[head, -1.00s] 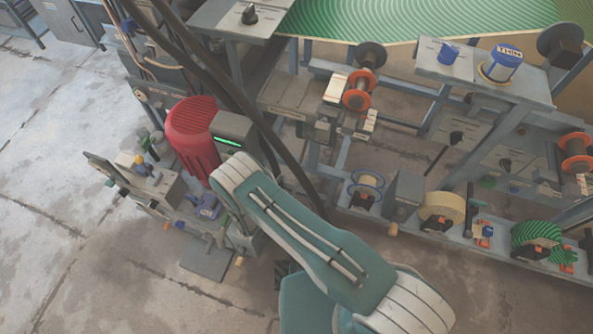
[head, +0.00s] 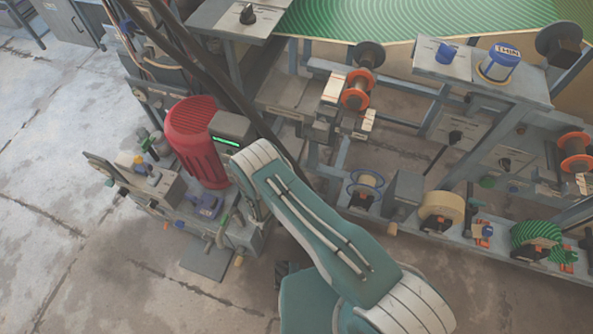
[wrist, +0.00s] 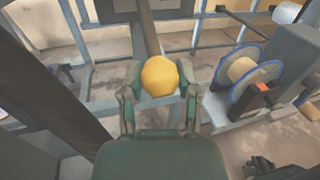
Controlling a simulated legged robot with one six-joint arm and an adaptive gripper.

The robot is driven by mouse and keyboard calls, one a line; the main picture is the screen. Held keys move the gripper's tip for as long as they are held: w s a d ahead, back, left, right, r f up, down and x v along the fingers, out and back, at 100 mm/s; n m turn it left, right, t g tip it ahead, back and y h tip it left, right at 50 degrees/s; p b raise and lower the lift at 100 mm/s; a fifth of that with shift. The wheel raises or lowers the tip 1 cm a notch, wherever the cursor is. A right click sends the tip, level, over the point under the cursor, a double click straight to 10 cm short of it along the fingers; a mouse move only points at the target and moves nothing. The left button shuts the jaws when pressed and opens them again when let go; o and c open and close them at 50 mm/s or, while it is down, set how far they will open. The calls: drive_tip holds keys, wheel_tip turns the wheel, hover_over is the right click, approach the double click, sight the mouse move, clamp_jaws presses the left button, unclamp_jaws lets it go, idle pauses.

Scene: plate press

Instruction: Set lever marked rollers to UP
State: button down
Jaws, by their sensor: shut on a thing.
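In the wrist view my gripper (wrist: 160,92) has its two fingers on either side of a round yellow knob (wrist: 160,76) and is shut on it. The knob sits at the end of a grey-brown bar (wrist: 146,30) that runs away from me, and it looks like a lever's handle. No label can be read on it, so I cannot tell whether it is marked rollers. In the head view my teal arm covers the gripper and the knob.
A spool with blue rims (wrist: 240,72) stands right of my gripper in the wrist view. In the head view a red motor (head: 196,140) stands left of my arm. Dark hoses (head: 205,75) run down behind my arm. Open concrete floor (head: 70,265) lies at the left.

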drive_tip(key=shift+a+r, duration=0.1)
drive_tip(key=shift+r, duration=0.05)
drive_tip(key=shift+s+a+r+g+y, duration=0.1)
drive_tip(key=shift+s+r+g+y, duration=0.05)
drive_tip(key=shift+r+g+y, duration=0.35)
drive_tip(key=r+g+y, duration=0.1)
drive_tip(key=r+g, duration=0.1)
drive_tip(key=r, duration=0.1)
drive_tip(key=r+n+g+y, duration=0.1)
drive_tip(key=r+g, duration=0.1)
drive_tip(key=r, duration=0.1)
drive_tip(key=r+g+y, duration=0.1)
drive_tip(key=r+g, duration=0.1)
drive_tip(key=r, duration=0.1)
drive_tip(key=shift+s+a+n, duration=0.1)
drive_tip(key=shift+s+n, duration=0.2)
drive_tip(key=shift+r+g, duration=0.3)
drive_tip(key=shift+g, duration=0.1)
drive_tip(key=shift+w+d+r, duration=0.1)
drive_tip(key=shift+w+r, duration=0.25)
drive_tip(key=shift+r, duration=0.3)
drive_tip(key=shift+w+d+r, duration=0.1)
drive_tip(key=shift+w+r, duration=0.2)
drive_tip(key=shift+r, duration=0.3)
drive_tip(key=shift+c, duration=1.6)
unclamp_jaws()
drive_tip(key=shift+s+a, duration=0.1)
